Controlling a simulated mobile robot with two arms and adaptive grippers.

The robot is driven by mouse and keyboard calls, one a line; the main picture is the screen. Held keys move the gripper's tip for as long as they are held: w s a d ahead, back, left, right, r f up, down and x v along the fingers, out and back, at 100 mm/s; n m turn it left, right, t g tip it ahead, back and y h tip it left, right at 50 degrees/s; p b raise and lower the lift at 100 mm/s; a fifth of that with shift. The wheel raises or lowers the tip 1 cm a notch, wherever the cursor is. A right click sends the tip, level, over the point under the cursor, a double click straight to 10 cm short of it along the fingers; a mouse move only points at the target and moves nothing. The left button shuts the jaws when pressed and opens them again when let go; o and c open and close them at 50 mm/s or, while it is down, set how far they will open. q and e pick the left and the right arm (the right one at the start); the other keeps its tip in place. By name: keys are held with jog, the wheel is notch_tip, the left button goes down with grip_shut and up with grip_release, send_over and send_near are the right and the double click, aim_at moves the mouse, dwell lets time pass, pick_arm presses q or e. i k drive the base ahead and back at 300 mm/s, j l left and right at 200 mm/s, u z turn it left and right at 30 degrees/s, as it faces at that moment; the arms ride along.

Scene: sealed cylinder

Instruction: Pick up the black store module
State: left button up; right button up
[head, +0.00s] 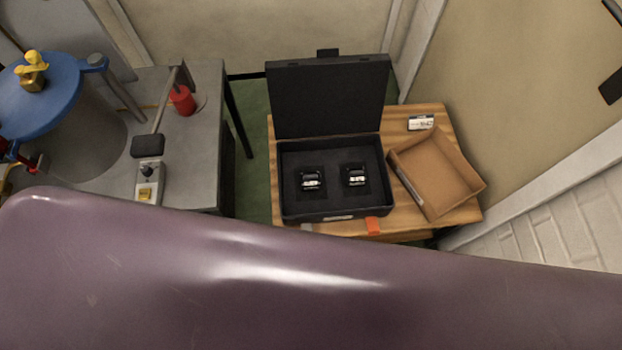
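Two small black modules with pale silver fronts sit in an open black case: a left one (311,181) and a right one (355,177). Each rests in its own recess in the dark foam. I cannot tell from their looks which one is the store module. The black case (330,217) stands on a wooden table with its lid (328,97) raised at the back. Neither of my grippers shows in the head view. The lower part of the view is blocked by something close to the camera.
An open cardboard box (437,172) lies right of the case, with a white label card (421,122) behind it. The wooden table (400,120) stands near the right wall. A grey bench (203,150) at left holds a blue-lidded cylinder (45,95) and a lever with a red part (182,100).

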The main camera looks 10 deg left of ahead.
aim_at(310, 180)
jog(key=u, duration=1.05)
jog(key=k+l+u, duration=0.3)
jog(key=l, duration=0.15)
jog(key=k+l+u, duration=0.3)
jog(key=k+l, duration=0.1)
